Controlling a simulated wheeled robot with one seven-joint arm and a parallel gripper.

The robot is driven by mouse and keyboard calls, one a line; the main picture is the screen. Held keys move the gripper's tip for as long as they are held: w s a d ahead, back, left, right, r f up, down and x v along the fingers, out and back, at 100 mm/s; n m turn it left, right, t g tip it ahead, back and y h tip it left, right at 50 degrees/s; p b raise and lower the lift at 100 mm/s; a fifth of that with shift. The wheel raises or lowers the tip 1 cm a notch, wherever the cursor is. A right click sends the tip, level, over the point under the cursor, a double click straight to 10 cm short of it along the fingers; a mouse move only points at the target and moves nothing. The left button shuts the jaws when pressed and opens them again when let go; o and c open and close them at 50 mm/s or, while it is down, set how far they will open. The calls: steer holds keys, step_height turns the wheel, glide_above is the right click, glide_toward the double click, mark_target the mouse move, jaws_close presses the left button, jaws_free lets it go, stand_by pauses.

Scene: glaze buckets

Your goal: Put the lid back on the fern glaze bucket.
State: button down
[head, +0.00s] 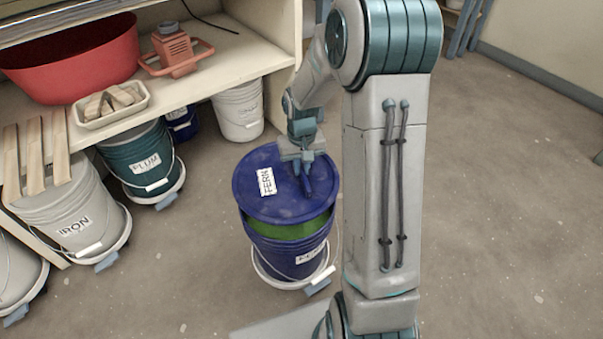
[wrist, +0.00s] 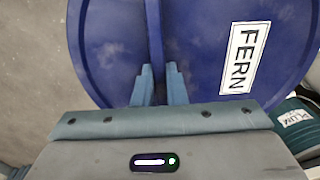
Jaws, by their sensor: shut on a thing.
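The fern bucket (head: 290,250) is dark blue and stands on a white dolly on the floor, with green glaze showing at its front opening. The blue lid (head: 285,207), labelled FERN, is over the bucket and tilted or offset, leaving a gap at the front. My gripper (head: 306,190) is at the lid's top, on its right side in the head view. In the wrist view, my gripper (wrist: 160,80) is shut on a raised rib of the lid (wrist: 110,45). The bucket is hidden under the lid there.
The bench (head: 215,65) above holds a red tub (head: 75,60) and a mixer (head: 175,50). Floor on the right is clear.

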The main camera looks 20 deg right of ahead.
mark_target(301, 178)
steer(key=shift+f+b, duration=1.9)
steer(key=shift+f, duration=0.35)
steer(key=shift+f+b, duration=0.5)
steer(key=shift+f, duration=0.4)
steer(key=shift+s+f, duration=0.1)
steer(key=shift+f, duration=0.7)
stand_by(0.4)
steer(key=c, duration=0.9)
jaws_free()
steer(key=shift+r, duration=0.15)
steer(key=shift+r+p, duration=2.9)
steer(key=shift+r, duration=0.5)
